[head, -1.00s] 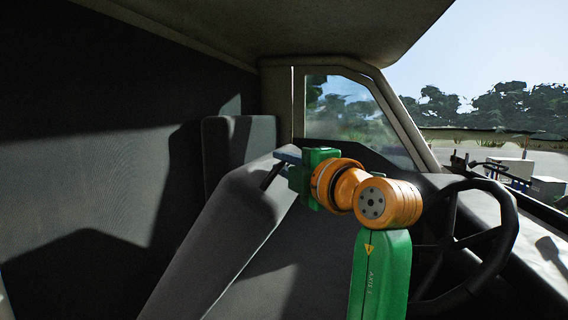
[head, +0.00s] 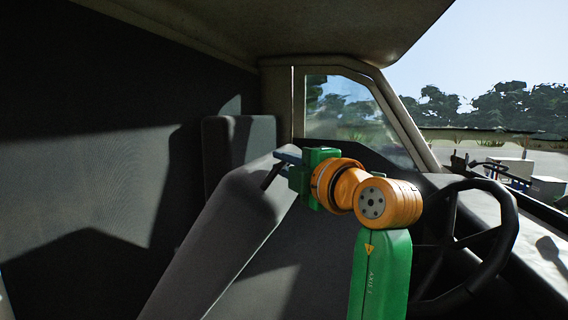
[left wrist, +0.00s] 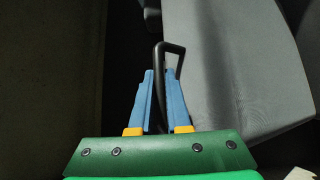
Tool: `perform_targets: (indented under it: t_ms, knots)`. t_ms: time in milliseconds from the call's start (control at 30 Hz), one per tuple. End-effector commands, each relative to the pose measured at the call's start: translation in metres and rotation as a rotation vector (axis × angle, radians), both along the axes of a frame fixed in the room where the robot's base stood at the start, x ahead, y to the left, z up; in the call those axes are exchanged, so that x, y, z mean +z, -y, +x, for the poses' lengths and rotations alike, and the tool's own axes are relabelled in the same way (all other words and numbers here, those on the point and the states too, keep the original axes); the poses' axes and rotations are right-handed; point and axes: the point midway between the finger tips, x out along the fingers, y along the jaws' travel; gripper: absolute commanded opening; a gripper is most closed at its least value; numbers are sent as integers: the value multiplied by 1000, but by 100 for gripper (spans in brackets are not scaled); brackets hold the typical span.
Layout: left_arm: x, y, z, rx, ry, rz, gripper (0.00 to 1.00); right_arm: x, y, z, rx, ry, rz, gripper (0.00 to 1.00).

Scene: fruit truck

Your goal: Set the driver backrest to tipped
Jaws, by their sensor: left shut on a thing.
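The driver backrest (head: 228,225) is a grey padded seat back in the head view, tipped forward at a slant away from the rear wall. It also fills the right of the left wrist view (left wrist: 235,65). A black loop handle (left wrist: 175,52) stands at its edge. My left gripper (head: 283,156) is at the backrest's top edge. In the left wrist view its blue fingers (left wrist: 160,80) are shut on the black handle. My right gripper is in neither view.
An upright grey seat back (head: 240,140) stands behind the tipped one. The black steering wheel (head: 503,235) is to the right of my arm. The dark rear wall (head: 90,150) lies at left, and a side window (head: 345,110) is beyond.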

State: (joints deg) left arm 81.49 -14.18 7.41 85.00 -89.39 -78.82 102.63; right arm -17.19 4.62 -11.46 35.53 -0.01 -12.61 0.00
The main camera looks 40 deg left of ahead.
Motion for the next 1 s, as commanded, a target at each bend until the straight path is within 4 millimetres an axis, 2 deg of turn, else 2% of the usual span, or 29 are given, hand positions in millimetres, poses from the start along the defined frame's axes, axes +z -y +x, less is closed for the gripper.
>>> perform_targets:
  t_ms: [333,600,900,933,1000]
  knots:
    - [4,-4,-2,1,3,-9,0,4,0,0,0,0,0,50]
    - [33,-36,-20,1,41,-67,0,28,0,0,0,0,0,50]
    - [31,-40,-22,0,44,-73,0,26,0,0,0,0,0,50]
    - [31,-40,-22,0,44,-73,23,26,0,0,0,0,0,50]
    - [31,-39,-22,0,44,-74,26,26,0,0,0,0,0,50]
